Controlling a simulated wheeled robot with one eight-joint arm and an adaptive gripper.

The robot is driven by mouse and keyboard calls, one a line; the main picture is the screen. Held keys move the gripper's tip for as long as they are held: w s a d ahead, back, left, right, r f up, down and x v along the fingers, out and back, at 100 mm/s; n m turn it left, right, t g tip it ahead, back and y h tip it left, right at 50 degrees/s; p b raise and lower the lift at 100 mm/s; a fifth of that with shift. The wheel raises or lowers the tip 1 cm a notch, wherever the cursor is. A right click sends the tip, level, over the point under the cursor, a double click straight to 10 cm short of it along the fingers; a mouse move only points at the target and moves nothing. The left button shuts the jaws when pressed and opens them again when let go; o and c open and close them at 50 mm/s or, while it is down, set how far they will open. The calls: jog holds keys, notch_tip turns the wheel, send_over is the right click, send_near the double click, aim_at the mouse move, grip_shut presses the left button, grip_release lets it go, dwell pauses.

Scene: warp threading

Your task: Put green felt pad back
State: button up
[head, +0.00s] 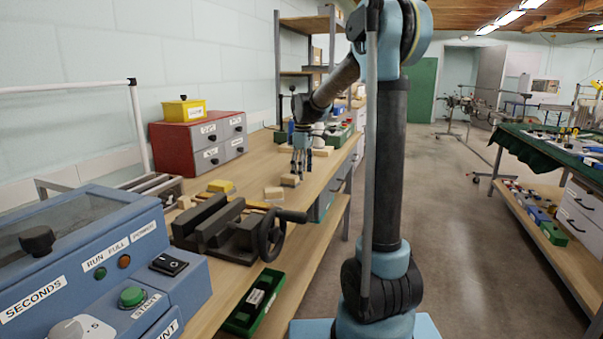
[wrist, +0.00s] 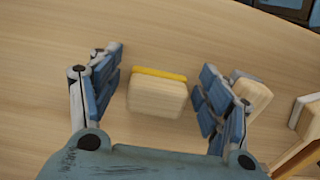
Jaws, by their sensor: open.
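I cannot make out a green felt pad in either view. My gripper (wrist: 161,82) is open, with its fingers spread on either side of a pale wooden block (wrist: 157,98). The block has a yellow layer (wrist: 160,73) along its far edge. A clear gap shows between the block and each finger in the wrist view. In the head view my gripper (head: 301,164) points down over the wooden bench, close to a small wooden block (head: 290,181).
Another block (wrist: 252,98) with a grey layer lies just beyond the right finger. A further block (wrist: 307,112) with a pale layer is at the right edge. A vise (head: 225,228), red drawer unit (head: 198,141) and blue control box (head: 95,262) stand along the bench (head: 245,168).

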notch_tip(320, 180, up, 12)
jog(key=shift+d, duration=0.15)
dwell(0.4)
jog(key=s+d+f+m+t, duration=0.1)
jog(key=s+d+f+m, duration=0.3)
jog(key=s, duration=0.5)
jog(key=s+d+f+m, duration=0.2)
jog(key=s+d+f, duration=0.25)
jog(key=s, duration=0.55)
jog(key=s+d+f+m+t, duration=0.1)
jog(key=s+d+f+m, duration=0.4)
jog(key=s, duration=0.4)
jog(key=s+f+m, duration=0.2)
jog(key=s+f, duration=0.6)
jog(key=f, duration=0.3)
jog(key=shift+s+d, duration=0.3)
jog(key=shift+f, duration=0.1)
